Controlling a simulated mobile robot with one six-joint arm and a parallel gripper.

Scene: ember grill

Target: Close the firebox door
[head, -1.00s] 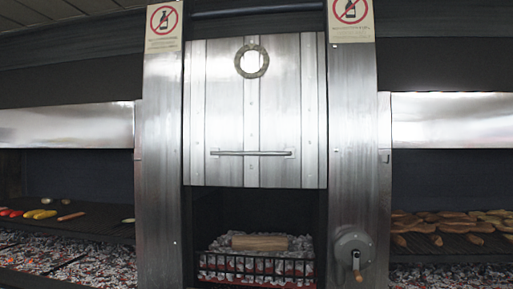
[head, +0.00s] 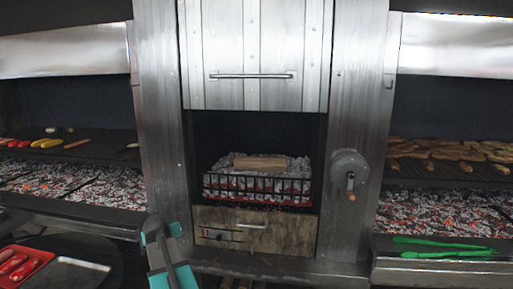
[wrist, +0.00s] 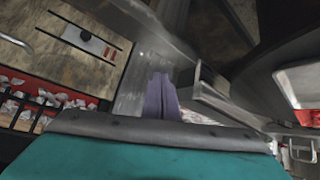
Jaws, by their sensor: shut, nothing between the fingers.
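The firebox door (head: 230,50) is a riveted steel panel with a horizontal bar handle (head: 251,76). It is raised in the head view, with its lower edge above the open firebox (head: 225,140). A log (head: 259,162) lies on pale coals inside, behind a black grate. A round crank (head: 348,172) with a wooden knob is on the right steel post. My gripper (head: 160,232) is low, in front of the left post and left of the drawer, apart from the door. Its fingers show shut and empty in the wrist view (wrist: 160,95).
A stained drawer front (head: 285,230) with a bar handle is below the firebox; it also shows in the wrist view (wrist: 75,50). Food grills over coals on both sides. A red tray (head: 22,262) and a metal tray (head: 75,274) are lower left. Green tongs (head: 440,254) lie lower right.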

